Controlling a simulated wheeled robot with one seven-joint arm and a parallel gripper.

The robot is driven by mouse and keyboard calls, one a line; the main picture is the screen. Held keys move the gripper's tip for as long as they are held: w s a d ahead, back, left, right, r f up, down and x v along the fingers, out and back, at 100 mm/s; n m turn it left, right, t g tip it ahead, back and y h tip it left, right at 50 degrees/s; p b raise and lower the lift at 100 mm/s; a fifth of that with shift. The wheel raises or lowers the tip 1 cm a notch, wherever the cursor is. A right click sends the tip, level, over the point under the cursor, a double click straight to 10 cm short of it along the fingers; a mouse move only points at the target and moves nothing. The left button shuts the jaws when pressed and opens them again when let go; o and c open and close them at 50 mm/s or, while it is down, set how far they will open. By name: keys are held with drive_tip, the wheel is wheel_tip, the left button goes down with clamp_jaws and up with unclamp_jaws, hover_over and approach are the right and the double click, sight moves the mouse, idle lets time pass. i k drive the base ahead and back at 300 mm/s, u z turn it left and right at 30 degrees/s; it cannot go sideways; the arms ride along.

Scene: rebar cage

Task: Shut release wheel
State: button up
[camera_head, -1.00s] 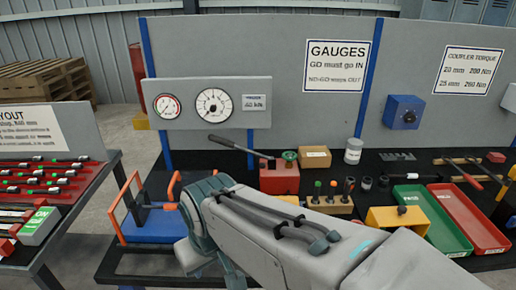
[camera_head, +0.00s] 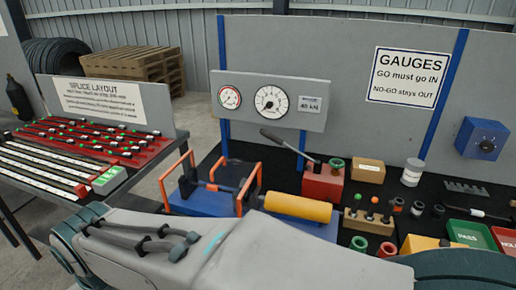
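The release wheel (camera_head: 337,164) is a small green handwheel on top of the red hand pump (camera_head: 322,187), right of centre. Whether it is open or shut cannot be told from here. The pump's dark lever (camera_head: 284,143) slants up to the left. A large white dial (camera_head: 271,101) and a smaller dial (camera_head: 229,97) sit on the grey panel behind. My arm crosses the bottom of the view, in front of the bench and apart from the wheel. My gripper is not in view.
A yellow cylinder (camera_head: 297,207) and a blue press with an orange frame (camera_head: 214,185) stand left of and before the pump. A wooden tool block (camera_head: 369,222) stands in front. The splice table (camera_head: 75,165) is at left.

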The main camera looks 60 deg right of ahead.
sight(334, 163)
drive_tip(key=u, duration=0.15)
drive_tip(key=k, duration=1.15)
drive_tip(key=z, duration=0.5)
